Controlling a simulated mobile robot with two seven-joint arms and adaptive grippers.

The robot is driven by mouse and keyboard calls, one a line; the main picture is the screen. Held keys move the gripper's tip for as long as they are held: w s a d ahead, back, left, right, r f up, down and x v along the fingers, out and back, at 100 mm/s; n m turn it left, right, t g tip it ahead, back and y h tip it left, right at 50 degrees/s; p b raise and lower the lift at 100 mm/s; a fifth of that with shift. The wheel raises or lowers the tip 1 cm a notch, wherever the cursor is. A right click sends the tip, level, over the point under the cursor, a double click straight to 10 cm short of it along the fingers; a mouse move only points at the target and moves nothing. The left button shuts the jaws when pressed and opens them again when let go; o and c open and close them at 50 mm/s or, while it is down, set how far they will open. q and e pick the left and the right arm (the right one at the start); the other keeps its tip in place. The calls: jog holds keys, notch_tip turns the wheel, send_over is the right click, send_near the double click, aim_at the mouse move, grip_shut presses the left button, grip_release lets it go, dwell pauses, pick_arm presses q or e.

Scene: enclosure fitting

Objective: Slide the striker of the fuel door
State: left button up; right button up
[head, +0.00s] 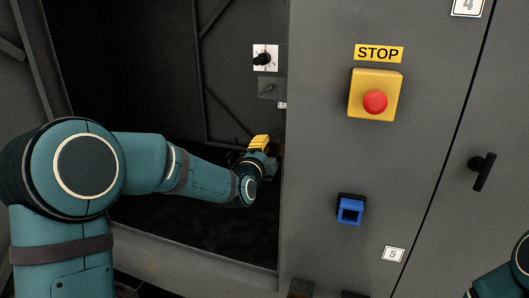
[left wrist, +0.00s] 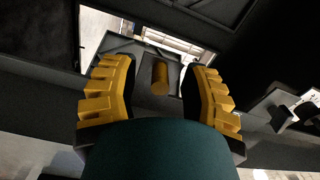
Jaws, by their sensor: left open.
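My left gripper (head: 258,144) reaches into the dark open compartment at the lower right of its opening. In the left wrist view the two yellow ribbed fingers (left wrist: 162,70) stand apart. A short brass-coloured cylindrical peg (left wrist: 160,79) on a dark plate (left wrist: 145,98) shows between them; it looks like the striker, but I cannot be sure. Contact with the fingers is not visible. The peg cannot be made out in the head view. My right gripper is out of view; only a bit of that arm shows at the lower right edge.
Above my left gripper are a white plate with a black knob (head: 264,58) and a dark plate (head: 268,88). The grey panel at right carries a red stop button (head: 375,102), a blue square fitting (head: 350,210) and a black handle (head: 482,172). The compartment's edge runs close beside my gripper.

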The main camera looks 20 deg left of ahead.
pick_arm(q)
grip_shut()
jog(key=shift+s+d, duration=0.1)
jog(key=shift+d, duration=1.45)
jog(key=shift+a, duration=0.1)
jog(key=shift+c, duration=0.2)
grip_release()
jog(key=shift+d, duration=0.2)
jog(key=shift+a, duration=0.1)
jog(key=shift+s+a, duration=0.1)
send_near(277, 150)
jog(key=s, duration=0.4)
jog(key=shift+s, duration=0.1)
